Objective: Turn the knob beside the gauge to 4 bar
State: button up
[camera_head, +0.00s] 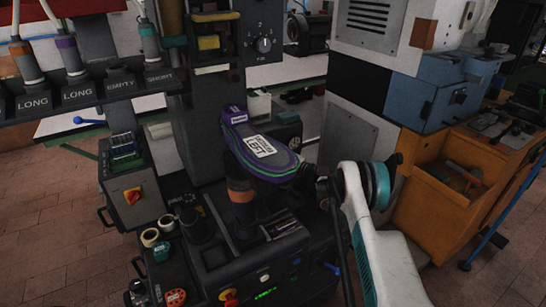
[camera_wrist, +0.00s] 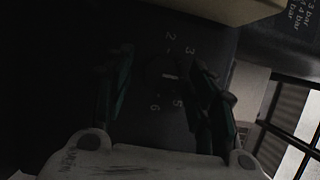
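In the wrist view a dark knob (camera_wrist: 170,76) sits on a dark panel with the numerals 2, 3, 5 and 6 around it. A short pale mark on the knob lies nearly level and points right, between 3 and 5. No 4 is visible; my right finger covers part of that side. My gripper (camera_wrist: 163,92) has its two dark fingers apart, left and right of the knob. I see no contact with it. The head view shows a numbered knob (camera_head: 264,44) on the machine's column. My gripper cannot be made out there, and no gauge reading is legible.
A label (camera_wrist: 298,20) with bar values shows at the upper right of the wrist view. In the head view a purple shoe form (camera_head: 262,148) sits on the press below the knob. An orange bench (camera_head: 430,200) stands on the right.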

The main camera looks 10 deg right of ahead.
jog(key=v, duration=1.2)
dwell(0.4)
